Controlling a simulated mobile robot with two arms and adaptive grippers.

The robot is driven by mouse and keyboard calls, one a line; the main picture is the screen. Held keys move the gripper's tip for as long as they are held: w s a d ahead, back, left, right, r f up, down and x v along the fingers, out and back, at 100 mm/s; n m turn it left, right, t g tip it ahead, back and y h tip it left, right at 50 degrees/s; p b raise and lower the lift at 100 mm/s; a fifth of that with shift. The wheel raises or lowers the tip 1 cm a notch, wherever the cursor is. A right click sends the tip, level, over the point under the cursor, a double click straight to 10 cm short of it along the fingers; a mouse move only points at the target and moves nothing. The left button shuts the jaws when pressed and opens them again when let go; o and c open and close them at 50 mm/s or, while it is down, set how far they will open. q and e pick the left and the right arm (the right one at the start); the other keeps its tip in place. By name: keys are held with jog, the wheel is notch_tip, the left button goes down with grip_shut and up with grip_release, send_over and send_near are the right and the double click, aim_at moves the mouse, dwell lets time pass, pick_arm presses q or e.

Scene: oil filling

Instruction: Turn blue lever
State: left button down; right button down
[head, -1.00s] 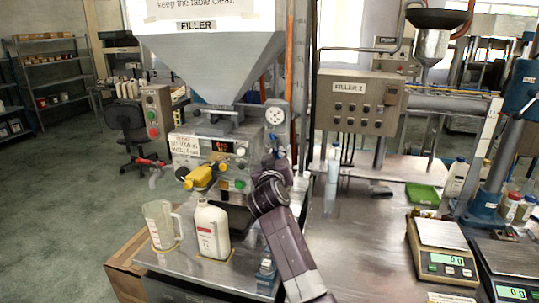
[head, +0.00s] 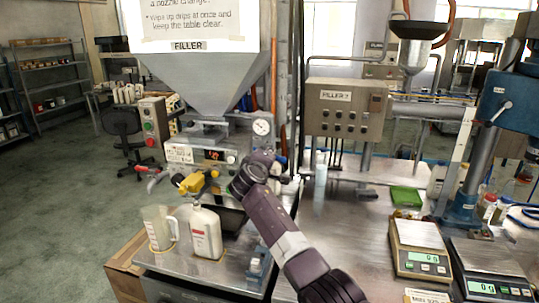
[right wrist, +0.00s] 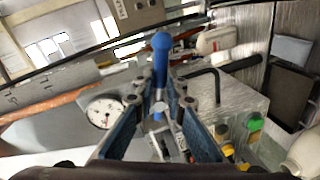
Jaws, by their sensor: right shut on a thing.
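The blue lever (right wrist: 161,48) stands up between the fingertips of my right gripper (right wrist: 160,102) in the right wrist view. The gripper is shut on its lower part, and its rounded blue top shows above the fingers. In the head view my right arm reaches in from the lower right to the front of the filler (head: 205,80), below its round gauge (head: 262,127). There my right fingers and most of the lever are hidden behind my wrist. My left gripper is not in view.
A yellow nozzle part (head: 198,181) projects from the filler's front. Below it stand a clear jug (head: 157,228) and a white bottle (head: 206,233). Two scales (head: 420,250) (head: 492,268) stand at the right. The steel table's middle is largely clear.

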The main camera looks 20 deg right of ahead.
jog(key=shift+r+n+g+h+p, duration=0.15)
jog(key=shift+r+n+p, duration=0.2)
jog(key=shift+n, duration=0.35)
jog(key=shift+r+n+g+h+p, duration=0.2)
jog(key=shift+n+p, duration=0.15)
jog(key=shift+n, duration=0.35)
jog(key=shift+d, duration=0.1)
jog(key=c, duration=2)
grip_release()
jog(key=shift+o, duration=0.2)
jog(key=v, duration=1.2)
